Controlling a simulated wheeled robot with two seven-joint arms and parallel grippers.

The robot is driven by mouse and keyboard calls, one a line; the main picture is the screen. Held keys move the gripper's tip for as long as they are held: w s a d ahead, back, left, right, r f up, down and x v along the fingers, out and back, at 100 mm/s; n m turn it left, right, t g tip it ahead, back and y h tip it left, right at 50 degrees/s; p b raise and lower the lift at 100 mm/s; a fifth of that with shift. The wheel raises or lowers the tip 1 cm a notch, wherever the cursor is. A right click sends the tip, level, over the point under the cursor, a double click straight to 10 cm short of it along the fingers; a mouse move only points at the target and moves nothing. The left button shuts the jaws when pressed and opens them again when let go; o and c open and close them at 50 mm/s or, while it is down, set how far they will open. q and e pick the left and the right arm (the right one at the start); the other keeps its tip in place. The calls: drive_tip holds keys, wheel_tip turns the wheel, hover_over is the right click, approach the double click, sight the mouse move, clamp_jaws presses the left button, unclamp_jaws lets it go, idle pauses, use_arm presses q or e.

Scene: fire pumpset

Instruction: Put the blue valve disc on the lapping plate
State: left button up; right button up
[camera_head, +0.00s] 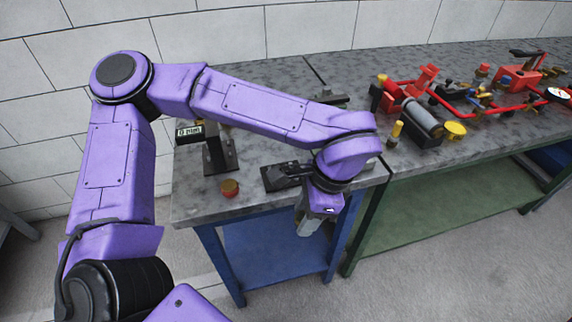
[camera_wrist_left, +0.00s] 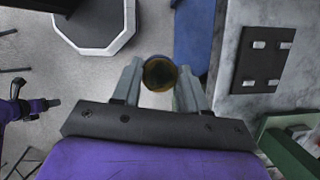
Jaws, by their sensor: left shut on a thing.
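My left gripper (camera_head: 307,222) hangs in front of the grey bench top's front edge, pointing down. In the left wrist view its fingers (camera_wrist_left: 159,85) are shut on a round, dark piece with a yellow-brown face (camera_wrist_left: 159,73). A dark plate (camera_head: 279,178) lies on the bench behind the gripper, partly covered by my wrist. In the wrist view this plate (camera_wrist_left: 263,62) carries several pale blocks. I cannot tell whether it is the lapping plate. My right gripper is not in view.
Red pump parts (camera_head: 500,85) crowd the bench to the right. Free bench top surrounds the red piece.

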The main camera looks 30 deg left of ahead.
use_arm(q)
drive_tip(key=w+a+p, duration=0.1)
drive_tip(key=w+a, duration=0.2)
drive_tip(key=a, duration=0.1)
drive_tip(key=w+a+p, duration=0.2)
drive_tip(key=w+a, duration=0.1)
drive_tip(key=a, duration=0.1)
drive_tip(key=w+a+p, duration=0.1)
drive_tip(key=w+a, duration=0.2)
drive_tip(key=w, duration=0.1)
drive_tip(key=shift+a+r+p, duration=0.2)
drive_tip(key=shift+a+p, duration=0.2)
drive_tip(key=shift+f, duration=0.95)
drive_tip(key=shift+f, duration=0.1)
drive_tip(key=o, duration=1.2)
